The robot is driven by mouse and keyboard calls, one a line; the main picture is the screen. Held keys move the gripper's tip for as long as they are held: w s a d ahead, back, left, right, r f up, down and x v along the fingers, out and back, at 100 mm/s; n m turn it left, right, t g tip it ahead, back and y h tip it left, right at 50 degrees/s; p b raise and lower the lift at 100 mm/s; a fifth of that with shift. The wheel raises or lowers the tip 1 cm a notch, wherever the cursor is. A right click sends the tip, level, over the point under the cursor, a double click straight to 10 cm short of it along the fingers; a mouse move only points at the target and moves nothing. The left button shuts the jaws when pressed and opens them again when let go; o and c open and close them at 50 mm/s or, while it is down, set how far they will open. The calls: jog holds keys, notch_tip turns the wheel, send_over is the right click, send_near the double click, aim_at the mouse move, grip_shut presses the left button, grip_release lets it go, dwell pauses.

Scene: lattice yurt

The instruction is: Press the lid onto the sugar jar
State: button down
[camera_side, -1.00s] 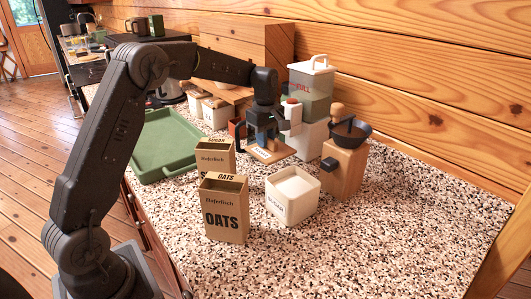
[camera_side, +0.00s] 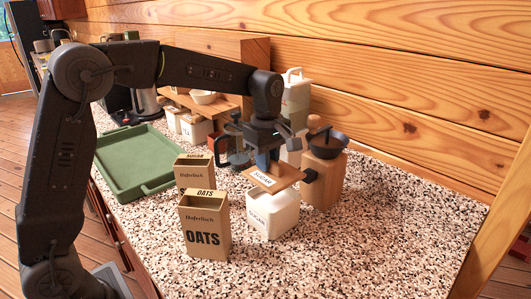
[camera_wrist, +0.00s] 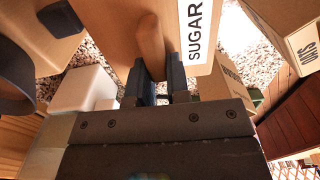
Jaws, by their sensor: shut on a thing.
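The sugar jar (camera_side: 272,219) is a white square-sided jar with a SUGAR label, standing on the counter in the side view. Its lid (camera_side: 289,181) is a flat wooden plate with a SUGAR tag. My gripper (camera_side: 264,158) is shut on the lid's knob and holds the lid above the jar, hiding most of its opening. I cannot tell whether lid and jar touch or line up exactly. In the wrist view, the fingers (camera_wrist: 159,72) grip the rounded wooden knob (camera_wrist: 150,40) of the lid (camera_wrist: 112,27). The jar is hidden there by the lid.
An OATS box (camera_side: 205,228) stands left of the jar, with another box (camera_side: 194,174) behind it. A wooden grinder (camera_side: 321,184) with a dark bowl stands close on the right. A green tray (camera_side: 137,158) lies further left. The counter at front right is clear.

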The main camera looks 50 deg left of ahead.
aim_at(267, 176)
jog(key=shift+f, duration=2.25)
jog(key=shift+f, duration=0.2)
jog(key=c, duration=1)
grip_release()
jog(key=shift+o, duration=0.4)
jog(key=o, duration=0.4)
jog(key=shift+r, duration=0.1)
jog(key=shift+r, duration=3.45)
